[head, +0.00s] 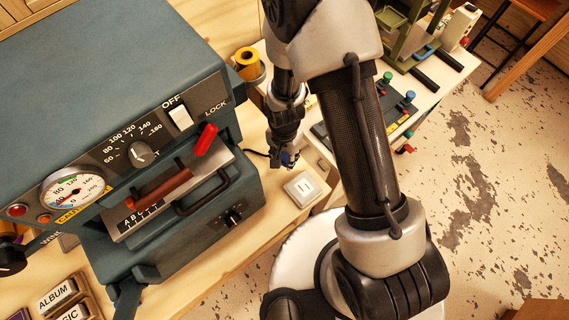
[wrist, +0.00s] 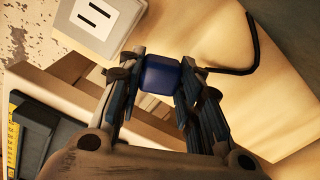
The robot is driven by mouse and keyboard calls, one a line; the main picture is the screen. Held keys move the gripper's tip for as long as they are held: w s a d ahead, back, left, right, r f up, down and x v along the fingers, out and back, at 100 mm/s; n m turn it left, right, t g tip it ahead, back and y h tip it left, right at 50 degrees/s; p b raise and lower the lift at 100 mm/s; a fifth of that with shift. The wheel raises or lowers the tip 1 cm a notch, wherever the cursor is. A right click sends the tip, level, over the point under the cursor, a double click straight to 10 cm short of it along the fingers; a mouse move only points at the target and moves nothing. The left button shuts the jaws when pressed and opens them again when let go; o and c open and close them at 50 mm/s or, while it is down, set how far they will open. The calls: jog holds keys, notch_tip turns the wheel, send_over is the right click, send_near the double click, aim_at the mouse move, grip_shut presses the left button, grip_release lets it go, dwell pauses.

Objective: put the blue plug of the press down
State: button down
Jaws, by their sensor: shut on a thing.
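The blue plug (wrist: 160,74) is between the fingertips of my gripper (wrist: 157,85) in the wrist view. My gripper is shut on it. In the head view my gripper (head: 284,160) points down by the right end of the press, and a bit of blue shows at its tips. A black cord (wrist: 252,45) curves over the wooden top beside the plug. A white socket plate with two slots (head: 302,188) lies on the bench just right of and below my gripper; it also shows in the wrist view (wrist: 97,22). The plug is apart from the socket.
The blue-grey press (head: 110,70) with its red-tipped lever (head: 205,139) stands left of my gripper. A yellow foil roll (head: 247,62) stands behind. A dark panel with coloured knobs (head: 385,115) lies to the right, past my arm.

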aim_at(285, 169)
notch_tip(285, 169, down, 5)
jog(key=shift+r+b, duration=0.1)
jog(key=shift+b, duration=0.55)
jog(key=shift+f+b, duration=0.6)
jog(key=shift+b, duration=0.05)
jog(key=c, duration=1.4)
grip_release()
